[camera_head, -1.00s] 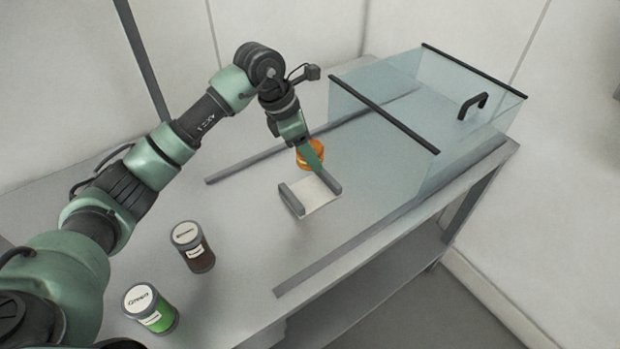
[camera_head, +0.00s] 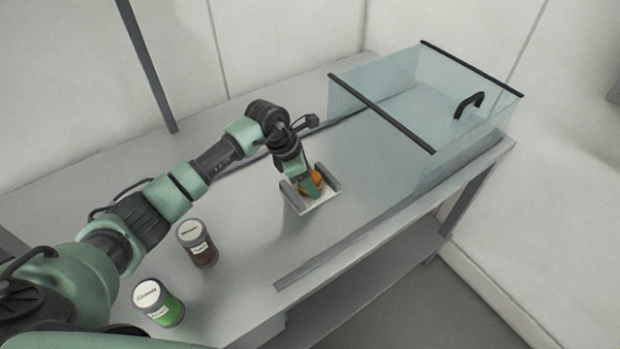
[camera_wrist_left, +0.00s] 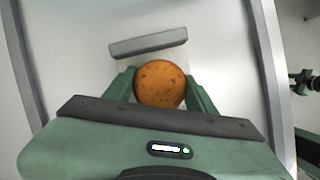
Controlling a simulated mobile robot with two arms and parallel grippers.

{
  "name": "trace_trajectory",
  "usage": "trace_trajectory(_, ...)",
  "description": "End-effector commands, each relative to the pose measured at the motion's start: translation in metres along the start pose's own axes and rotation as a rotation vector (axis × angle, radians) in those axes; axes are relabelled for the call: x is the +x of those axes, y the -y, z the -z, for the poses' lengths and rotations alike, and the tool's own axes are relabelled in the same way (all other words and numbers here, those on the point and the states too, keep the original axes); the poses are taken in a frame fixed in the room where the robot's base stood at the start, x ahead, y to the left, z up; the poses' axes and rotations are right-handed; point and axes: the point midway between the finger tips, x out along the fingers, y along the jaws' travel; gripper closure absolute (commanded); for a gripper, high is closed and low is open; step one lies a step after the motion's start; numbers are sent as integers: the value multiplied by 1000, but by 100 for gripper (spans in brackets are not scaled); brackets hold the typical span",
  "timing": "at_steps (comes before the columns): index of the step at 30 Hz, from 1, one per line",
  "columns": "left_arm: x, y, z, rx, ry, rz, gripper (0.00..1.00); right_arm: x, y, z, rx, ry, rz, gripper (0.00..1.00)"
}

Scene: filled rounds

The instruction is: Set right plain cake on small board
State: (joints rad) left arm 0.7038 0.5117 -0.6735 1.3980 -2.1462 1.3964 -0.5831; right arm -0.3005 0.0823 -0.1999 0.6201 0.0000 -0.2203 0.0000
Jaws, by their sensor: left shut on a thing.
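The plain cake (camera_head: 317,177) is a round orange-brown cake with dark specks. My left gripper (camera_head: 310,185) is shut on it, low over the small board (camera_head: 322,206). The board is a white plate with a grey rail on two opposite sides. In the left wrist view the cake (camera_wrist_left: 160,84) sits between the two green fingers, with one grey rail of the board (camera_wrist_left: 148,43) just beyond it. I cannot tell whether the cake touches the board.
A jar with dark contents (camera_head: 198,243) and a jar with green contents (camera_head: 158,303) stand at the front left. A clear glass case (camera_head: 400,120) with a black handle stands at the back right. Long grey rails (camera_head: 335,257) lie along the table (camera_head: 250,225).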

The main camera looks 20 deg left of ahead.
Motion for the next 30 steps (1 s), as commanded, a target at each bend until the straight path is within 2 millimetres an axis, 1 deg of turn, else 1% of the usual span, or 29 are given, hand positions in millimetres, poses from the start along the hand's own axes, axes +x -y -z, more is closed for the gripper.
trace_trajectory(2, 2, 0, 1, 0, 0, -1, 62, 3, 0, -1, 0, 1, 0, 64)
trace_trajectory(3, 2, 0, 1, 1, 0, 0, 39, 3, 0, -1, 0, 1, 0, 64)
trace_trajectory(5, 1, 0, 1, 0, 0, 0, 23, 2, 0, -1, 0, 1, 0, 64)
trace_trajectory(14, 1, 0, 0, 0, 0, 0, 23, 2, 2, 0, 2, 0, 2, 64)
trace_trajectory(16, -2, 0, -1, 0, 0, 0, 23, -1, 3, 0, 2, 0, 3, 64)
trace_trajectory(18, -6, -1, 0, 1, 1, -3, 23, 2, 4, 0, 2, 0, 4, 64)
trace_trajectory(20, -14, -2, 0, 1, 1, -5, 23, 5, 4, 0, 2, 0, 4, 64)
trace_trajectory(23, -34, -2, 1, 3, 0, -7, 23, 11, 4, -1, 2, 0, 4, 64)
trace_trajectory(30, -85, -1, 1, 2, 1, -5, 23, 25, 4, -2, 2, -1, 4, 64)
